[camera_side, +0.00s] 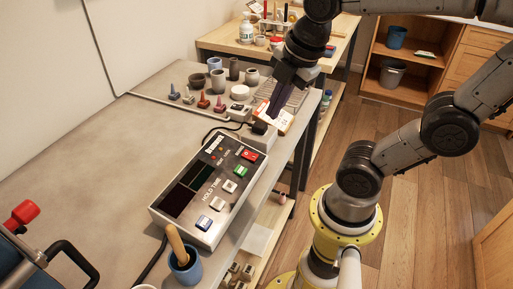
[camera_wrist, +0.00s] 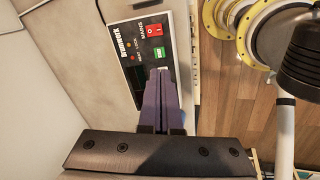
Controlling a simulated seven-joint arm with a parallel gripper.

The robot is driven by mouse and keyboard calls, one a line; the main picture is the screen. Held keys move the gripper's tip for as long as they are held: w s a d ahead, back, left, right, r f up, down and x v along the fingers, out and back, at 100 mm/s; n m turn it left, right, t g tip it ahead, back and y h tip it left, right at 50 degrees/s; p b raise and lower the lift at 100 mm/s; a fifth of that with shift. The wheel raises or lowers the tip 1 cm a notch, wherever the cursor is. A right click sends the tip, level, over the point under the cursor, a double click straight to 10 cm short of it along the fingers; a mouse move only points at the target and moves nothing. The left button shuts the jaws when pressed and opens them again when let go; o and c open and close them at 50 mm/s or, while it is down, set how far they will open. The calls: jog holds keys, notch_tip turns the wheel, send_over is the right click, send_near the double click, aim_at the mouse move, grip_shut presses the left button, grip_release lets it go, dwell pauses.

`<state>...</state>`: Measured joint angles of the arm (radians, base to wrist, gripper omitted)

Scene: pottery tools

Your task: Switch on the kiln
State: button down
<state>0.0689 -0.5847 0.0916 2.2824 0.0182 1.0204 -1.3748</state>
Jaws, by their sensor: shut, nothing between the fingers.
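The kiln control box (camera_side: 170,206) is a grey panel with a dark display, lying on the table near its right edge. A red rocker switch (camera_side: 250,155) sits at its far right corner, with a green button (camera_side: 241,171) beside it and pale and blue buttons nearer. In the wrist view the red switch (camera_wrist: 154,30) and green button (camera_wrist: 159,51) show above my fingertips. In the wrist view my gripper (camera_wrist: 158,70) hides part of the panel.
Small pots, coloured cones and a wire rack (camera_side: 282,94) are at the back. A wooden-handled tool stands in a blue cup (camera_side: 187,268) in front.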

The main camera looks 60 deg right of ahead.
aim_at(256, 157)
jog(key=w+d+f+n+g, duration=0.2)
jog(key=w+d+n, duration=0.1)
jog(key=w, duration=0.1)
jog(key=shift+d+f, duration=0.2)
jog(key=shift+f, duration=0.15)
jog(key=shift+w+f, duration=0.1)
jog(key=f, duration=0.4)
jog(key=w+f, duration=0.1)
jog(key=f, duration=0.8)
jog(key=shift+w+f, duration=0.3)
jog(key=shift+f, duration=0.1)
jog(key=shift+f, duration=0.15)
jog(key=shift+w+r, duration=0.4)
jog(key=shift+w, duration=0.35)
